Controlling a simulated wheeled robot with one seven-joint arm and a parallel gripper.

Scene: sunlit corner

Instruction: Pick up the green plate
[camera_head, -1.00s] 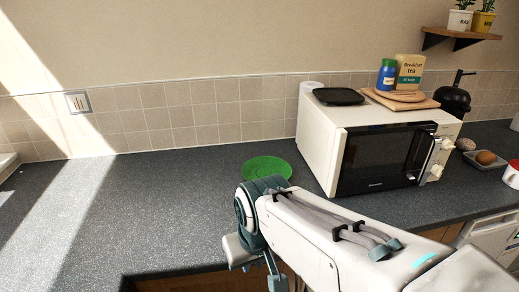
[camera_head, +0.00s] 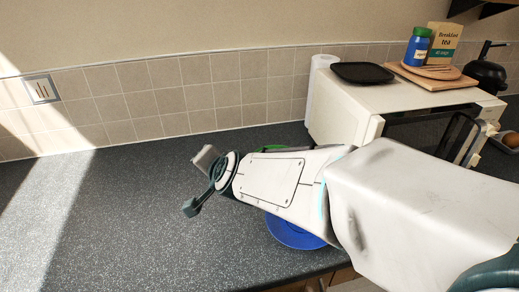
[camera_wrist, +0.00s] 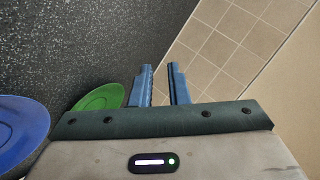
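The green plate (camera_head: 272,148) lies on the dark counter left of the microwave. In the head view my arm hides most of it, leaving a thin part of its far edge. In the wrist view the green plate (camera_wrist: 103,97) shows left of the fingers, partly cut off by the gripper body. My gripper (camera_wrist: 160,67) has its two blue fingers apart with nothing between them. It points past the plate toward the wall tiles and does not hold the plate.
A blue plate (camera_head: 296,234) lies nearer the counter's front edge, partly under my arm in the picture; it also shows in the wrist view (camera_wrist: 20,130). The white microwave (camera_head: 345,108) stands to the right, by a paper roll (camera_head: 319,75). The counter at left is clear.

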